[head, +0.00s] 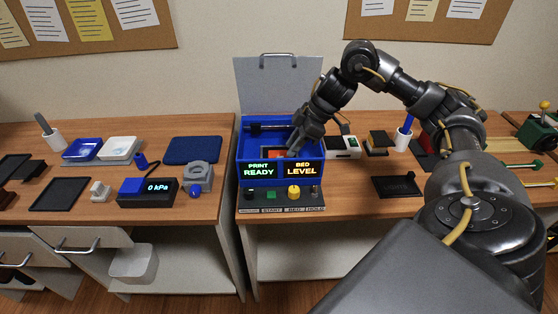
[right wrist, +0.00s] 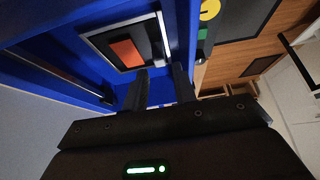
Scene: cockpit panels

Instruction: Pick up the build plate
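The build plate appears to be the dark, light-edged plate (right wrist: 104,41) inside the blue printer (head: 243,150). An orange-red block (right wrist: 127,53) lies on it; the block also shows in the head view (head: 276,154). My right gripper (right wrist: 162,78) reaches into the printer from above. Its two fingers are apart with nothing between them, close to the plate's edge. In the head view the right gripper (head: 297,143) hides part of the printer's inside. My left gripper is not in view.
The printer's grey lid (head: 270,85) stands open behind. Its front displays read "PRINT READY" and "BED LEVEL", above a button panel (head: 281,198). A white-and-black device (head: 343,147) stands close on the right. A black tray (head: 398,186) lies farther right on the wooden table.

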